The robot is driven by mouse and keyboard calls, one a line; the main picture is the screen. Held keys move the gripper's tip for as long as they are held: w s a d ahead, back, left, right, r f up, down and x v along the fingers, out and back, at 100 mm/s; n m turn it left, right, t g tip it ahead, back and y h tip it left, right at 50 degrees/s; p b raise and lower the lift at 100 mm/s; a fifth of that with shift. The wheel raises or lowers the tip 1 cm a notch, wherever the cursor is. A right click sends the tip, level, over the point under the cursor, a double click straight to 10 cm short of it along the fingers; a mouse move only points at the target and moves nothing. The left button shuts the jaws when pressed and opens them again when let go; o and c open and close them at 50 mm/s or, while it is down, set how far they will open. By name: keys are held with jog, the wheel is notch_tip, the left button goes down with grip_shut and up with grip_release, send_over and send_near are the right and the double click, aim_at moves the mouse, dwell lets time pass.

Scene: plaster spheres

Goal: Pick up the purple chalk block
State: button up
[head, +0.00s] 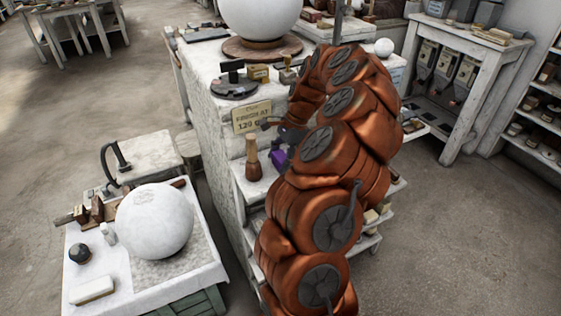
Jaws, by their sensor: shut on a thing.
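The purple chalk block (279,161) shows as a small purple patch near the middle of the head view, above the front shelf of the white stand. My gripper (281,150) is dark and small in this view, and is shut on the block. My copper-coloured arm hides much of the gripper and the area to its right. I cannot tell whether the block touches the shelf beneath it.
A wooden mallet (252,158) stands upright just left of the block. A sign (252,117) hangs on the stand above it. A large white sphere (155,222) rests on a cloth-covered table (201,283) at lower left. Another sphere (259,16) sits atop the stand.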

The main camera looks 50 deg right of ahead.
aim_at(279, 158)
jog(key=shift+r, duration=0.15)
notch_tip(279, 158, up, 2)
jog(key=shift+b, duration=0.7)
jog(key=shift+s+d+r+b, duration=0.1)
jog(key=shift+s+r+b, duration=0.25)
jog(key=shift+r, duration=0.25)
jog(key=s+d+b, duration=0.1)
jog(key=s+b, duration=0.1)
jog(key=s, duration=0.5)
jog(key=s+d+r+b, duration=0.1)
jog(key=s+d+b, duration=0.1)
jog(key=s, duration=0.6)
jog(key=shift+r, duration=0.3)
jog(key=shift+a, duration=0.15)
